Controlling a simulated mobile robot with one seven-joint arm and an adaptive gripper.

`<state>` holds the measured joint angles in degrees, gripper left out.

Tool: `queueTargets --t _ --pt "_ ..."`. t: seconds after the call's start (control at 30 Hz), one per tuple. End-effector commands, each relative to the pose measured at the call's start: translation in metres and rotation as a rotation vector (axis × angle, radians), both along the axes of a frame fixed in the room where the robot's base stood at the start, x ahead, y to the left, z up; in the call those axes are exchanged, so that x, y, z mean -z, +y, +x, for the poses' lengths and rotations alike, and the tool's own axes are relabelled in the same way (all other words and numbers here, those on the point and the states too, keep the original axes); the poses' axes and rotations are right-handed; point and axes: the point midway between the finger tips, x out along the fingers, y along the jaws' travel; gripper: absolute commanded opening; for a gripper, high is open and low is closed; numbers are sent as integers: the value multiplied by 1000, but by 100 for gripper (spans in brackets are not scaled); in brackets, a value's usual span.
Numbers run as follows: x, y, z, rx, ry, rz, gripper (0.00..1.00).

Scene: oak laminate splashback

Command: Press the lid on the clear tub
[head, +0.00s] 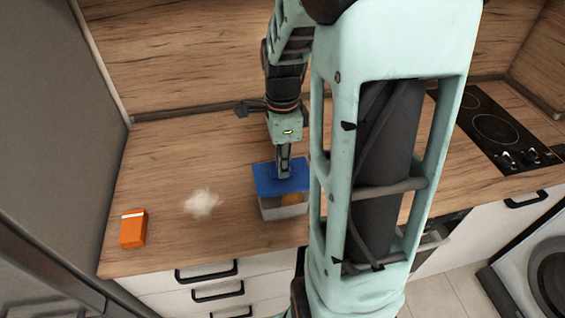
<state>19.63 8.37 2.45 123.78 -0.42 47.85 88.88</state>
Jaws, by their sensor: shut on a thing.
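The clear tub (270,210) stands on the wooden counter near its front edge, with something orange-brown showing inside it. The blue lid (265,182) lies over the top of the tub, and I cannot tell whether it is fully seated on the rim. My gripper (284,174) points down at the lid and is shut on it. The fingertips meet the lid's upper side.
An orange box (133,230) stands at the counter's left end. A whitish patch (202,203) lies between it and the tub. A black hob (495,130) is at the right. The counter (170,160) is clear at the back left.

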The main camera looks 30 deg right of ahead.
Motion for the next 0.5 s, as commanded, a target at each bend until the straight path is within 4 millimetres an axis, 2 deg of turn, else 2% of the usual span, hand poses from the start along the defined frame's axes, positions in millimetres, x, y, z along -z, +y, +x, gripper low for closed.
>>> queueTargets --t 0.03,0.1,0.5 --pt "10 0 0 -1 1 0 0" --pt "17 0 0 -1 1 0 0" --pt "52 0 0 0 0 0 0"
